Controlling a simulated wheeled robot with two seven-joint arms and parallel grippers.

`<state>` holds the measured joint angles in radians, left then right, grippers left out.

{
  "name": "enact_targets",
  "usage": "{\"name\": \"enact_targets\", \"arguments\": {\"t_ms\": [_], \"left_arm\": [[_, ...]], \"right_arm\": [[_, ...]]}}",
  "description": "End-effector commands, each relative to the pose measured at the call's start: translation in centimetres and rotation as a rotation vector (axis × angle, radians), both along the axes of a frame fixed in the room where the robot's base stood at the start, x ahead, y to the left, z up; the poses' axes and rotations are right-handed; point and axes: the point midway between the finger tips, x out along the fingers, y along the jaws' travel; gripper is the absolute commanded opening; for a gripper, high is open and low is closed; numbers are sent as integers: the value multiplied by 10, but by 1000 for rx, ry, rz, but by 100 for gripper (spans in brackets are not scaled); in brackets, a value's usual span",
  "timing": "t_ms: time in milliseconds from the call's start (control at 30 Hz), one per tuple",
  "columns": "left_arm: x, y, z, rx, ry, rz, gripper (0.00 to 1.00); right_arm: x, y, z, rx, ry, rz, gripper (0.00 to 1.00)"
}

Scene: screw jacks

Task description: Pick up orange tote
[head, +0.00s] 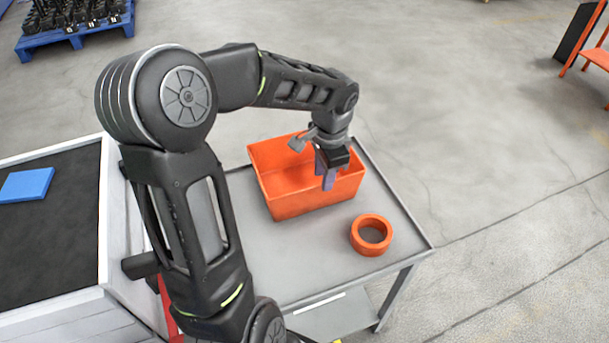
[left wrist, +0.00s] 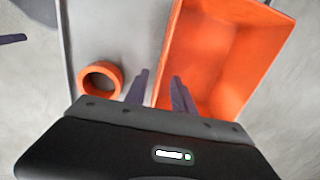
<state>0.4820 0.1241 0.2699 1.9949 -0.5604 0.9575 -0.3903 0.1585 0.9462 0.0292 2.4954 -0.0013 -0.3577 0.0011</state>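The orange tote (head: 306,199) is an open, empty-looking box on a grey cart top, and it also shows in the left wrist view (left wrist: 222,60). My left gripper (head: 329,183) is at the tote's near right side in the head view. In the left wrist view the fingers of my left gripper (left wrist: 158,88) are apart, with the tote's long wall edge running between them. I cannot tell whether either finger touches the wall. My right gripper is in neither view.
An orange ring (head: 371,235) lies on the grey cart top (head: 330,242) close to the tote. A white-edged bench with a dark top (head: 55,240) holds a blue block (head: 26,184) at the left. A blue pallet (head: 75,32) with dark parts stands far back. Open floor lies to the right.

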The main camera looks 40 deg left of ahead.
Motion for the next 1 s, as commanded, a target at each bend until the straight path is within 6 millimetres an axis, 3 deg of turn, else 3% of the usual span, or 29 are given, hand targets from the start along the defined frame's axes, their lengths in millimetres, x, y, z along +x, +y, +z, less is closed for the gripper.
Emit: {"name": "enact_targets", "arguments": {"t_ms": [233, 600, 1000], "left_arm": [[0, 1, -7, -1, 2, 0, 31], [1, 8, -51, 0, 1, -1, 31], [1, 8, -51, 0, 0, 0, 31]], "right_arm": [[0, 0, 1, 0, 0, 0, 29], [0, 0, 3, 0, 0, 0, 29], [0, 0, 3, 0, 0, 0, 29]]}}
